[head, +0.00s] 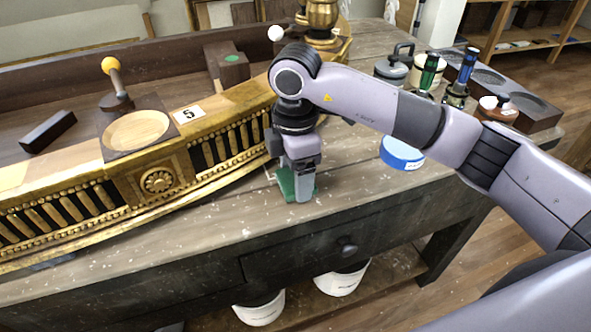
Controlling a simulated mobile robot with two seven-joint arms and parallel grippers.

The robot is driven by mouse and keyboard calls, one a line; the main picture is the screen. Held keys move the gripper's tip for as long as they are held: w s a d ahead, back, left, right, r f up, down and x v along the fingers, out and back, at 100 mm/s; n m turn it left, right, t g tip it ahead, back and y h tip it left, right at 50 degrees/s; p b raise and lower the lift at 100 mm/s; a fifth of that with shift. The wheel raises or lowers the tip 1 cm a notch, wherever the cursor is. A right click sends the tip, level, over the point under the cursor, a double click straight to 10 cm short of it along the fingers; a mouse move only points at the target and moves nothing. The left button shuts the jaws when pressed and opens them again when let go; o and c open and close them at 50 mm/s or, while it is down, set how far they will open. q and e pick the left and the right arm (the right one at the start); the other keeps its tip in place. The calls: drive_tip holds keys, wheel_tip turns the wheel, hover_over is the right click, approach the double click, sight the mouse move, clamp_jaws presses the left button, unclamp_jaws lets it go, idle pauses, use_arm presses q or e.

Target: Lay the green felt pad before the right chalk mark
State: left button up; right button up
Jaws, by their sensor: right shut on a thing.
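The green felt pad (286,184) is at the front of the wooden bench top, just right of the gilt console (160,180). My right gripper (302,190) points down and is shut on the pad, hiding part of it. I cannot tell whether the pad touches the bench. A short pale line (269,176), perhaps a chalk mark, shows just left of the pad. Any other chalk mark is hidden or too small to tell. My left gripper is not in view.
A blue-rimmed round tin (402,153) stands right of my gripper. The bench's front right is clear.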

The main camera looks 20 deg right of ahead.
drive_tip(key=shift+f, duration=0.2)
drive_tip(key=o, duration=1)
drive_tip(key=shift+o, duration=0.2)
drive_tip(key=shift+r, duration=0.15)
drive_tip(key=shift+r, duration=0.25)
wheel_tip(320, 180, up, 12)
drive_tip(key=shift+f, duration=0.15)
drive_tip(key=shift+s, duration=0.1)
